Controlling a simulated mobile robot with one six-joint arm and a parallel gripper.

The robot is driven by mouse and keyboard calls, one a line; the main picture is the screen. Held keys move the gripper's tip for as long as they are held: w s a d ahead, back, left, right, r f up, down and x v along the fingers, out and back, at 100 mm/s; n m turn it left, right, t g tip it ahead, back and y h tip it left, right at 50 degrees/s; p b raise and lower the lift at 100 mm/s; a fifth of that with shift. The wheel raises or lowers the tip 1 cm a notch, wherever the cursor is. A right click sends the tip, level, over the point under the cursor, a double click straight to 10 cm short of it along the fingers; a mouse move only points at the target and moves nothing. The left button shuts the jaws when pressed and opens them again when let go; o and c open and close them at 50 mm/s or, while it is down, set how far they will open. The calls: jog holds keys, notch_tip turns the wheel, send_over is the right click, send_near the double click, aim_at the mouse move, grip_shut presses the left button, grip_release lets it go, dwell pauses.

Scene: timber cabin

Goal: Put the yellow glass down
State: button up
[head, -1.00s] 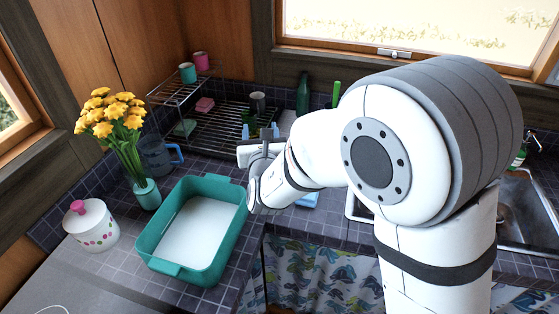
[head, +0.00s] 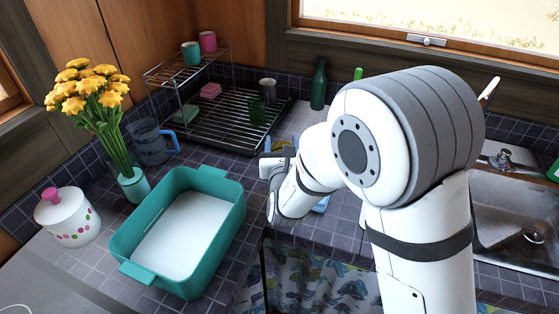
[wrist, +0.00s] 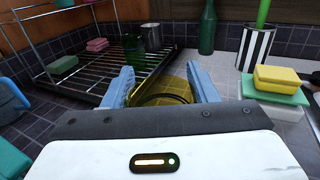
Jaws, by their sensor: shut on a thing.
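The yellow glass (wrist: 165,92) is see-through and sits between the two blue fingers of my gripper (wrist: 163,88) in the wrist view. My gripper is shut on it, with a finger on each side. Its lower part is hidden behind the gripper body, so I cannot tell whether its base touches the counter. In the head view my gripper (head: 279,147) is over the tiled counter, just right of the dish rack's front corner, and the glass is hidden by my arm.
A wire dish rack (head: 207,138) holds a green glass (head: 257,110) and a grey cup (head: 267,88). A teal basin (head: 210,245) stands at front left. In the wrist view, sponges (wrist: 276,90), a striped holder (wrist: 254,48) and a green bottle (wrist: 208,28) are at right.

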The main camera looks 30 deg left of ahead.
jog(key=shift+f, duration=2.5)
jog(key=shift+f, duration=0.15)
jog(key=o, duration=1.5)
jog(key=shift+c, duration=0.2)
jog(key=shift+r+p, duration=0.25)
jog(key=shift+p, duration=0.1)
jog(key=b+v, duration=0.1)
jog(key=v, duration=0.4)
jog(key=b+v, duration=0.1)
jog(key=v, duration=0.5)
jog(key=shift+f+b, duration=0.2)
jog(key=shift+b, duration=0.1)
jog(key=shift+s+d, duration=0.25)
jog(key=shift+s, duration=0.2)
